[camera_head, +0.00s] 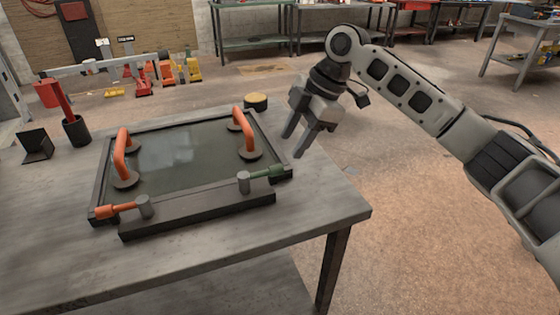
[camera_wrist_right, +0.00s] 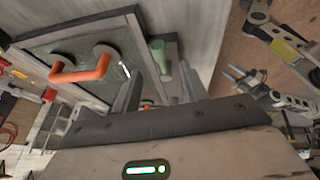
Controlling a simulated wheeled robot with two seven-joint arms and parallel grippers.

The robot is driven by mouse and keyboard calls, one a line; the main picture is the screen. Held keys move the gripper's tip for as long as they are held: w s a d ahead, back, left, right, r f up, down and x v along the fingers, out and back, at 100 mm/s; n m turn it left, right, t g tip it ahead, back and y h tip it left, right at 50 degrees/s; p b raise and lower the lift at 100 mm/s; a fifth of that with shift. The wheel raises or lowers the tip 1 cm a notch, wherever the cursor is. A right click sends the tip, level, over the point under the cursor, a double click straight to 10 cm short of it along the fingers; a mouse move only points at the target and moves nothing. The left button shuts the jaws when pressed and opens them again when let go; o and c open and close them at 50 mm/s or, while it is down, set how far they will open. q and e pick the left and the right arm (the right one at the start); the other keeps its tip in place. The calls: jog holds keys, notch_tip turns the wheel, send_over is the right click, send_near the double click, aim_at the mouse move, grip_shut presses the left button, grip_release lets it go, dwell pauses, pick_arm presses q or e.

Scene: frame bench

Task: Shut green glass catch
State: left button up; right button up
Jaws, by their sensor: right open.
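The green catch (camera_head: 266,173) sits at the front right corner of a dark frame (camera_head: 195,207). Its handle points right from a grey pivot (camera_head: 243,181), along the front edge and not across the glass (camera_head: 185,152). The catch also shows in the right wrist view (camera_wrist_right: 158,55). My right gripper (camera_head: 296,143) is open and empty, pointing down beside the frame's right edge, behind and right of the catch and apart from it. In the right wrist view, a pronged grey shape (camera_wrist_right: 244,78) at the right may be my left gripper; its state is unclear.
An orange catch (camera_head: 120,210) points left at the front left corner. Two orange handles (camera_head: 121,155) (camera_head: 246,132) stand on the glass. A yellow-topped round thing (camera_head: 256,101) is behind the frame. A dark cup (camera_head: 76,130) holds a red-handled tool. The table's front right is clear.

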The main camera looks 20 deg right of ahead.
aim_at(278, 166)
jog(key=x, duration=0.7)
jog(key=shift+w+a+f, duration=0.1)
jog(key=shift+f, duration=0.05)
grip_shut()
